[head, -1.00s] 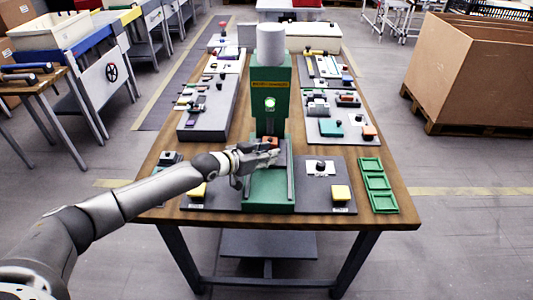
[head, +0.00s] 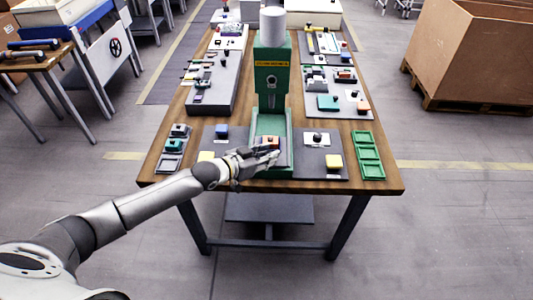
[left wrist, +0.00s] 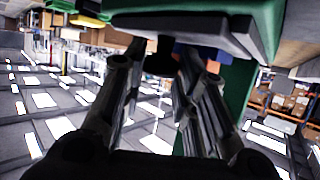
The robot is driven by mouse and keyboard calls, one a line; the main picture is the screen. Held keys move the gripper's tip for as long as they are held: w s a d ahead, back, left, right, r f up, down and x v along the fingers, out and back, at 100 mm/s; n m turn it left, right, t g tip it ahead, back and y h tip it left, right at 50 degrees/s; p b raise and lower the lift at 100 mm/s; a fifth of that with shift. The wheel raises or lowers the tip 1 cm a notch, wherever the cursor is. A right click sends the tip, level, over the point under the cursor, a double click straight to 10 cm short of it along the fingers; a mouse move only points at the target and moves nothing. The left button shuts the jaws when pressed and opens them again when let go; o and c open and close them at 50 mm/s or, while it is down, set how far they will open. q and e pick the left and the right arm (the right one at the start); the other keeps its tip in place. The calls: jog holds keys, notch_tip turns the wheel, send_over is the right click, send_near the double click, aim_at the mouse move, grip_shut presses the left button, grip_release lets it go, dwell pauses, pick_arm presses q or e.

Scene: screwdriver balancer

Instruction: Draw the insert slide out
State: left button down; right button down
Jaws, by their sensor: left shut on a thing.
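The green machine (head: 272,75) with a white cylinder on top stands at the middle of the table. Its green slide bed (head: 271,123) runs toward the table's front edge. The dark insert slide (head: 281,155), carrying an orange-red piece (head: 270,141), sits at the front part of the bed, clear of the column. My left gripper (head: 268,157) reaches in from the left at the slide's front. In the left wrist view its fingers are shut on a dark knob (left wrist: 160,60) beside the grey plate (left wrist: 190,27). The fingers partly hide the slide. My right gripper is out of view.
Grey boards of parts line both sides. The floor before the table is clear.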

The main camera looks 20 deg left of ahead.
pick_arm(q)
jog(key=shift+s+d+f, duration=0.2)
jog(key=shift+f, duration=0.1)
jog(key=c, duration=1.4)
grip_release()
jog(key=shift+o, duration=1.1)
jog(key=shift+d+r, duration=0.1)
jog(key=shift+w+a, duration=0.1)
jog(key=shift+a, duration=0.1)
jog(key=v, duration=1.2)
jog(key=shift+d, duration=0.15)
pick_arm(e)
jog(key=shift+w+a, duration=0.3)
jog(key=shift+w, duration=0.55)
